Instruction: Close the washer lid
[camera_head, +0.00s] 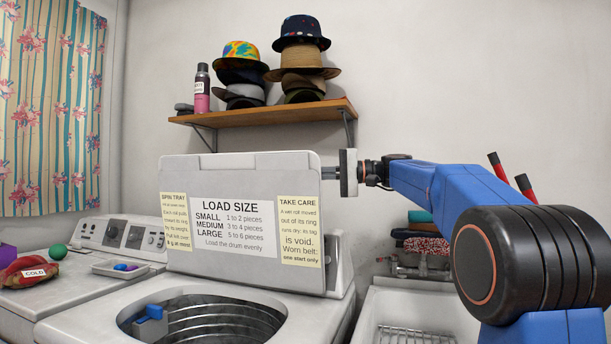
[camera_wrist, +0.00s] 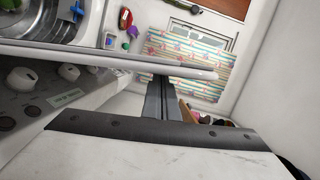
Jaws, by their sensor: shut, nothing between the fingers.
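The washer lid (camera_head: 240,175) stands upright and open at the back of the washer (camera_head: 90,318), its labelled inner face toward me. The drum opening (camera_head: 205,320) is uncovered. My gripper (camera_head: 329,173) is at the lid's upper right edge, its fingers shut and empty, pointing left. In the wrist view the lid (camera_wrist: 120,62) shows nearly edge-on, and the shut fingers (camera_wrist: 157,88) lie on its control-panel side, behind it. Their tips are partly hidden by the lid's edge. I cannot tell whether they touch it.
A shelf (camera_head: 265,113) with stacked hats and a spray can hangs above the lid. A second machine (camera_head: 100,262) with a red bag (camera_head: 28,272) stands at left. A sink (camera_head: 420,305) is at right. A blue item (camera_head: 152,312) shows at the drum opening. Space above the drum is clear.

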